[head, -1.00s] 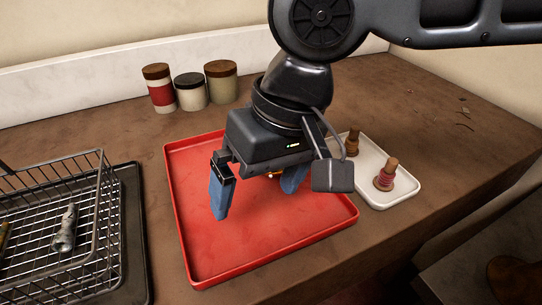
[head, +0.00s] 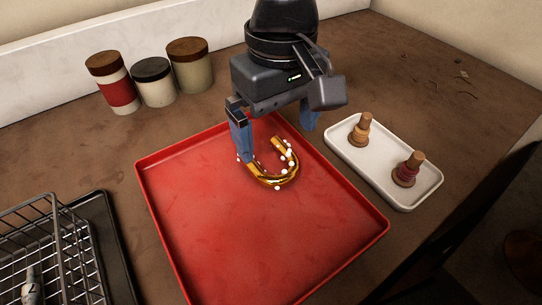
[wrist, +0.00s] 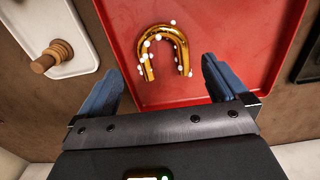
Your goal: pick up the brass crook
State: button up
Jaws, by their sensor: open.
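The brass crook (head: 274,178) is a shiny golden U-shaped tube with several small white dots on and around it. It lies in the red tray (head: 230,235), towards the tray's back edge. In the wrist view the crook (wrist: 164,32) shows its curved end away from me and its two open ends towards my gripper. My gripper (head: 278,142) is open and empty, its blue fingers apart, above the back part of the tray. In the wrist view its fingers (wrist: 160,85) stand to either side of the crook's near ends, with the crook beyond the fingertips.
A white tray (head: 385,180) with two wooden spools stands right of the red tray. Three lidded jars (head: 152,82) stand at the back left. A wire basket (head: 40,240) on a dark tray is at the left. Bare counter lies at the back right.

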aim_at(274, 169)
jog(key=shift+a+f+p, duration=0.15)
jog(key=shift+f+p, duration=0.05)
jog(key=shift+f, duration=1.35)
jog(key=shift+a+f+p, duration=0.1)
jog(key=shift+f+p, duration=0.1)
jog(key=shift+f, duration=1.3)
jog(key=shift+c, duration=0.4)
jog(key=c, duration=0.8)
jog(key=shift+r, duration=0.15)
